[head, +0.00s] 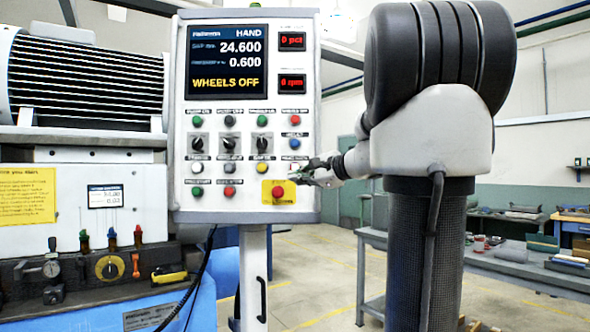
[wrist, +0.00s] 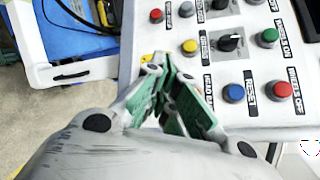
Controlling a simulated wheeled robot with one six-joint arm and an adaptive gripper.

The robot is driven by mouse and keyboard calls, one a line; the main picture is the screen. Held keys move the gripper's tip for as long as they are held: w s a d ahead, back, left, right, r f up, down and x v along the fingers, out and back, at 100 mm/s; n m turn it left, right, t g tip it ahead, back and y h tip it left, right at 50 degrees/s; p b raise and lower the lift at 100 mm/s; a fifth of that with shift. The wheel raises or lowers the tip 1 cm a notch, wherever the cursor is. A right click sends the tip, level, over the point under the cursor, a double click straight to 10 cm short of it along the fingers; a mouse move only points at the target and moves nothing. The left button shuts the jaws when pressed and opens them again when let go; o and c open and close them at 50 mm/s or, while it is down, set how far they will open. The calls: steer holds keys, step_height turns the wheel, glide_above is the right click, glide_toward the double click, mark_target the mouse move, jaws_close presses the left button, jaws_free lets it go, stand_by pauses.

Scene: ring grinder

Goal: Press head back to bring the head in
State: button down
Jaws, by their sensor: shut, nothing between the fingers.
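The control panel (head: 183,120) stands upright on a post, with rows of buttons and knobs. Its screen (head: 228,62) reads HAND, 24.600, 0.600 and WHEELS OFF. The head back button (head: 294,168) is pale, in the right column below the blue reset button (head: 295,145), and partly covered by my gripper. In the wrist view the fingers hide it; a HEAD label (wrist: 207,85) shows beside them. My gripper (head: 312,172) is shut and empty, its tips at the panel's lower right by that button. I cannot tell whether they touch it.
The red emergency stop (head: 278,192) on its yellow plate is just below left of my gripper. The grinder (head: 85,135) stands to the left. A grey workbench (head: 500,265) with parts is at the right.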

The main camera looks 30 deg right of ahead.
mark_target(295, 164)
steer(key=r+m, duration=0.1)
steer(key=r+t, duration=0.1)
steer(key=w+r+m, duration=0.1)
steer(key=r, duration=0.1)
steer(key=shift+a+m, duration=0.3)
steer(key=shift+a, duration=0.05)
steer(key=shift+w+f, duration=0.1)
steer(key=shift+w+d, duration=0.75)
steer(key=shift+w, duration=0.5)
steer(key=shift+w+d, duration=0.8)
steer(key=shift+w, duration=0.4)
steer(key=shift+w+d, duration=0.75)
steer(key=shift+w, duration=0.5)
steer(key=shift+w, duration=0.1)
steer(key=shift+w+d, duration=0.2)
steer(key=shift+w, duration=0.05)
